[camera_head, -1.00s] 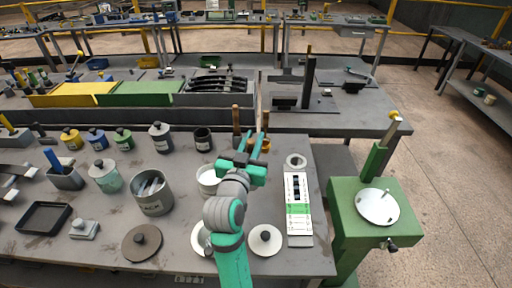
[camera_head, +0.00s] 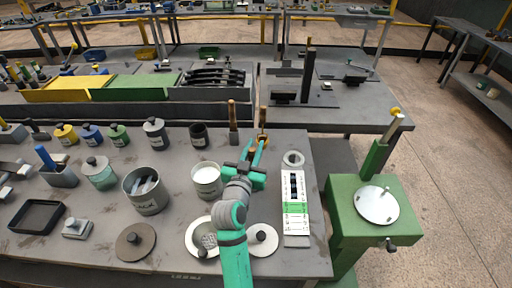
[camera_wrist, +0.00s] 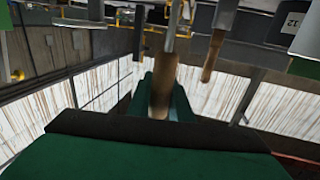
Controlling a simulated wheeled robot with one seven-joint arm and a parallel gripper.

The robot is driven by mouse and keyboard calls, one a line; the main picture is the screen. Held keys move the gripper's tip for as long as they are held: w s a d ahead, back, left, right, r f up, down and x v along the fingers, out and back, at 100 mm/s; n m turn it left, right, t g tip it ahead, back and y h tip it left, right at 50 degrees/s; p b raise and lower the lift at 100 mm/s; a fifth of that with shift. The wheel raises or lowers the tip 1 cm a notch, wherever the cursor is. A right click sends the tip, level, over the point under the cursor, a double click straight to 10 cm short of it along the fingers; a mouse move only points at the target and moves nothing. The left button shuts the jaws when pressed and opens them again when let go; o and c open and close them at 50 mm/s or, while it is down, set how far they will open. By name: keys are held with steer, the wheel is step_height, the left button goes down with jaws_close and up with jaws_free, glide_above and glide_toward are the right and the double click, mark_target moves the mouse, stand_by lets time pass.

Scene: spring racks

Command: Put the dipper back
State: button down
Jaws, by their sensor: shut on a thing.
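My gripper (camera_head: 259,150) is shut on an upright wooden handle, which I take to be the dipper's (camera_head: 263,116), near the back right of the workbench. In the wrist view, the wooden handle (camera_wrist: 163,85) sits between my teal fingers, with a metal shaft beyond it. The dipper's lower end is hidden or too small to make out. A second wooden-handled tool (camera_head: 233,113) stands upright just left of it, and its handle also shows in the wrist view (camera_wrist: 213,55). A white-filled pot (camera_head: 207,175) stands open left of my gripper.
A dark cup (camera_head: 198,136) and several lidded jars stand along the back. A large grey can (camera_head: 146,190) stands left of the pot. Pale discs (camera_head: 263,238) lie in front. A white-and-green strip (camera_head: 296,215) and a ring (camera_head: 293,159) lie right, near the bench edge.

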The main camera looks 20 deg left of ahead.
steer(key=shift+a+f, duration=0.1)
steer(key=c, duration=1.6)
jaws_free()
steer(key=s, duration=1.2)
steer(key=shift+d, duration=0.4)
steer(key=shift+w, duration=0.1)
